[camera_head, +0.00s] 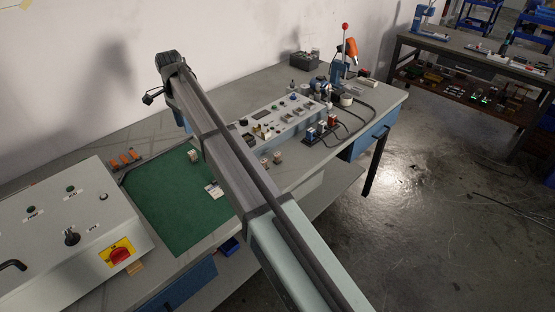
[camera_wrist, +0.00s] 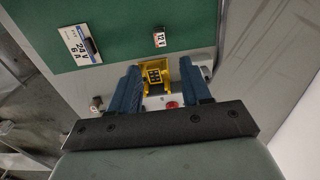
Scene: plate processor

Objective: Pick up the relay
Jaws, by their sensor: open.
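In the wrist view my gripper (camera_wrist: 160,67) is open, with its two blue fingers apart. A yellow piece with a dark, slotted face (camera_wrist: 154,76) shows between the fingers, and I see no grip on it. A small block marked 12V (camera_wrist: 159,39) lies on the green mat (camera_wrist: 120,22) beyond the fingertips. A white piece marked 24V 6A (camera_wrist: 82,45) lies to its left; it also shows in the head view (camera_head: 214,190). I cannot tell for certain which piece is the relay.
A grey control box with a red-and-yellow switch (camera_head: 119,254) stands at the front left of the bench. Orange pieces (camera_head: 124,160) lie left of the mat.

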